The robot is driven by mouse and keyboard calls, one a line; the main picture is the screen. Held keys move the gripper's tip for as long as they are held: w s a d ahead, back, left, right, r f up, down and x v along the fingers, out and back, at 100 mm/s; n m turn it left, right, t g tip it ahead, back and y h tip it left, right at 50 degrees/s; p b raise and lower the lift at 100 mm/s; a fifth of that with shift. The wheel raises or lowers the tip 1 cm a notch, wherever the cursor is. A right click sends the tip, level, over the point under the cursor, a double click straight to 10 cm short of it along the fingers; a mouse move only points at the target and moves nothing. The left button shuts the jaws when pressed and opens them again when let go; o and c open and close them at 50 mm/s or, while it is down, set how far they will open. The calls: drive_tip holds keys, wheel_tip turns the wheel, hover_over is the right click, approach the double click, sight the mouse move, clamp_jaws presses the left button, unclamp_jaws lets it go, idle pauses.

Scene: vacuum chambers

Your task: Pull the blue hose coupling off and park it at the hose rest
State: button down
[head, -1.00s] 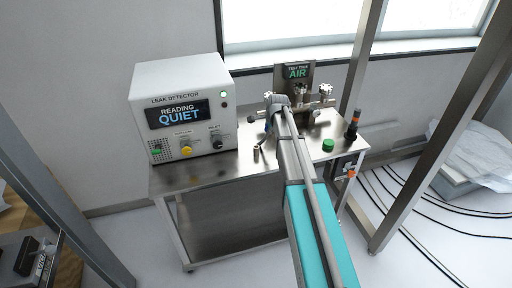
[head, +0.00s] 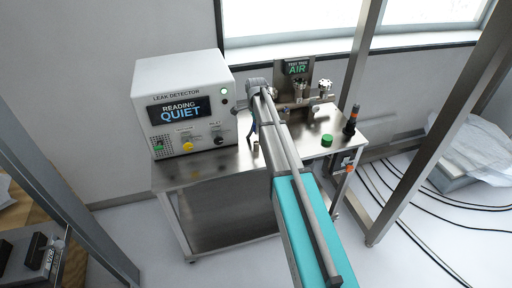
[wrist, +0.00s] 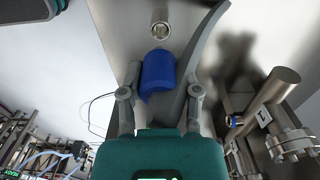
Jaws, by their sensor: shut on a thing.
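The blue hose coupling (wrist: 158,76) sits between the two fingers of my gripper (wrist: 160,88) in the wrist view, and the gripper is shut on it. A short metal stub (wrist: 160,32) shows just beyond the coupling, with a small gap between them in the picture. In the head view a blue bit (head: 253,123) shows below my wrist. A small upright metal peg (head: 256,146) stands on the bench near it. My arm hides most of the gripper. I cannot tell which piece is the hose rest.
The leak detector (head: 183,105) reads QUIET and stands close at the left. The steel manifold (head: 298,92) under the AIR sign is at the right; its pipe (wrist: 275,95) has a blue-ringed port. A green cap (head: 327,140) sits on the bench (head: 205,172), whose front is clear.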

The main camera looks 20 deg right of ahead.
drive_tip(key=shift+f+b, duration=1.6)
drive_tip(key=shift+f, duration=0.3)
drive_tip(key=shift+f+b, duration=1.45)
idle(2.1)
drive_tip(key=shift+c, duration=1.1)
unclamp_jaws()
drive_tip(key=shift+r, duration=0.2)
drive_tip(key=shift+r+p, duration=3.35)
drive_tip(key=shift+p, duration=0.2)
